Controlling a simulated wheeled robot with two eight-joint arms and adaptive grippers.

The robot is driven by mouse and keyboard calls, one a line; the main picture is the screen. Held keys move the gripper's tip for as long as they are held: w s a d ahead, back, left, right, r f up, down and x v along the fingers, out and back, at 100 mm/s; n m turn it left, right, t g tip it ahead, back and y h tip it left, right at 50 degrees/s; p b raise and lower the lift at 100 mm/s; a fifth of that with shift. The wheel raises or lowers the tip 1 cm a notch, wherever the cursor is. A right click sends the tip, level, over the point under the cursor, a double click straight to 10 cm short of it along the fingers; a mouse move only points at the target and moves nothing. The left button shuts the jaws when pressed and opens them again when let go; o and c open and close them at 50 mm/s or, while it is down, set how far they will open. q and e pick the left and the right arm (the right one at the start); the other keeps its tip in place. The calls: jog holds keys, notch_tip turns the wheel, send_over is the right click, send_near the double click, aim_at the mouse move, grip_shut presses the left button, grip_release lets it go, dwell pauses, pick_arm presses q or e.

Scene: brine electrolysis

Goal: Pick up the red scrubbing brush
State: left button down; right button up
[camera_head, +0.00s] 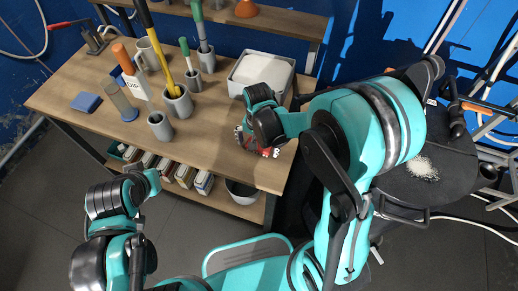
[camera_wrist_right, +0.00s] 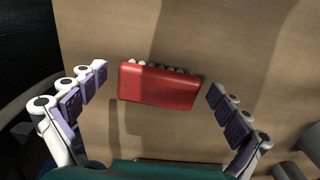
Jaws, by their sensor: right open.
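The red scrubbing brush (camera_wrist_right: 158,86) lies on the wooden table, with a row of pale bristle tufts along its far edge in the right wrist view. My right gripper (camera_wrist_right: 157,80) is open, with one finger on each side of the brush and a gap on both sides. In the head view my right gripper (camera_head: 257,143) is low over the table's right part, and only bits of red (camera_head: 270,152) show beside it.
A white-filled grey tray (camera_head: 262,70) stands just behind my right gripper. Grey holders with brushes or rods, such as the yellow-handled one (camera_head: 177,103), stand to the left. A blue sponge-like block (camera_head: 86,102) lies far left. The front middle of the table (camera_head: 215,150) is clear.

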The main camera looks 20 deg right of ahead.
jog(key=c, duration=1.2)
jog(key=shift+r, duration=0.15)
jog(key=shift+r+p, duration=0.25)
jog(key=shift+p, duration=0.05)
notch_tip(320, 180, up, 4)
jog(key=shift+f+p, duration=0.1)
jog(key=shift+p, duration=0.95)
jog(key=d+r+p, duration=0.1)
jog(key=d+r, duration=0.1)
jog(key=d, duration=0.1)
jog(key=w+d+r+p, duration=0.1)
jog(key=d+r, duration=0.1)
jog(key=d, duration=0.2)
jog(key=w+d+r+p, duration=0.1)
jog(key=d+r, duration=0.1)
jog(key=d, duration=0.2)
jog(key=shift+d+r, duration=0.25)
